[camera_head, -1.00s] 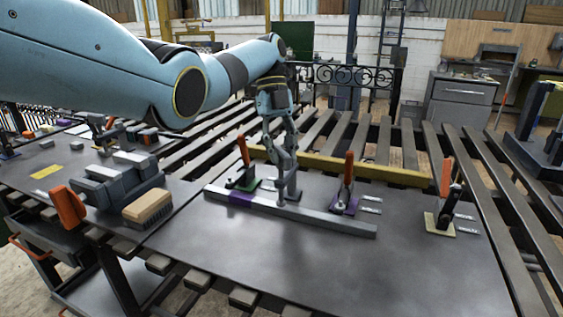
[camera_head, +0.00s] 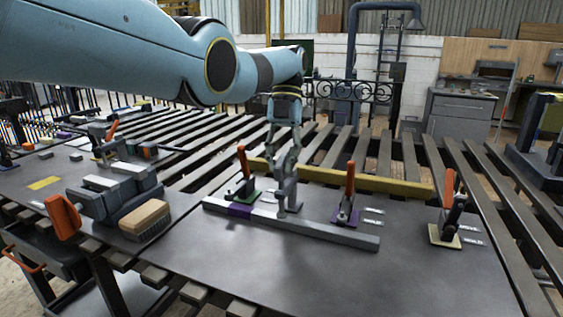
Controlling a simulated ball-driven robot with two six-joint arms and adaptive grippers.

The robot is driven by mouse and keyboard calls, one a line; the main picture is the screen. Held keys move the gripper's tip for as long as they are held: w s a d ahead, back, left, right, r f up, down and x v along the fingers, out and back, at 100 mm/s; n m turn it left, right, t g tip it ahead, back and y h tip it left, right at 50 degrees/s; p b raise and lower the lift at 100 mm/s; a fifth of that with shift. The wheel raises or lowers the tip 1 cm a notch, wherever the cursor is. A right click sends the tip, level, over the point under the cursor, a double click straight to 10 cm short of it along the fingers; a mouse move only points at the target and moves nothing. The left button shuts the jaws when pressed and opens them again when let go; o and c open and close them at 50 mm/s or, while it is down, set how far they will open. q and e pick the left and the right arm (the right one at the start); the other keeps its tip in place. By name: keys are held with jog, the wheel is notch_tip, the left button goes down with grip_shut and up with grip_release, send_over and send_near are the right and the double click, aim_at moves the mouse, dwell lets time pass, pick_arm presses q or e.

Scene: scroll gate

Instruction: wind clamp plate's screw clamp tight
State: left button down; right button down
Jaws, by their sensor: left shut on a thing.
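The clamp plate (camera_head: 290,275) is a wide dark grey plate on the slatted bench. A long grey bar (camera_head: 340,236) with a purple band lies across it. My left gripper (camera_head: 287,178) points down over the bar's far side and is shut on the top of a grey screw clamp (camera_head: 286,198), which stands upright at the bar. The fingers hide most of the clamp's top, and its contact with the bar is too small to tell. My right gripper is out of view.
Orange-handled toggle clamps stand on green (camera_head: 241,194), purple (camera_head: 346,216) and yellow (camera_head: 445,236) bases. A yellow beam (camera_head: 350,180) runs behind. A vise (camera_head: 105,195) and a brush (camera_head: 145,217) sit at left. The plate's front is clear.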

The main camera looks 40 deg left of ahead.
pick_arm(q)
jog(key=shift+w+a+r, duration=0.1)
jog(key=shift+w+r, duration=0.05)
jog(key=shift+r, duration=0.1)
jog(key=c, duration=1.4)
grip_release()
jog(key=shift+c, duration=0.2)
jog(key=shift+o, duration=1)
jog(key=shift+f, duration=0.15)
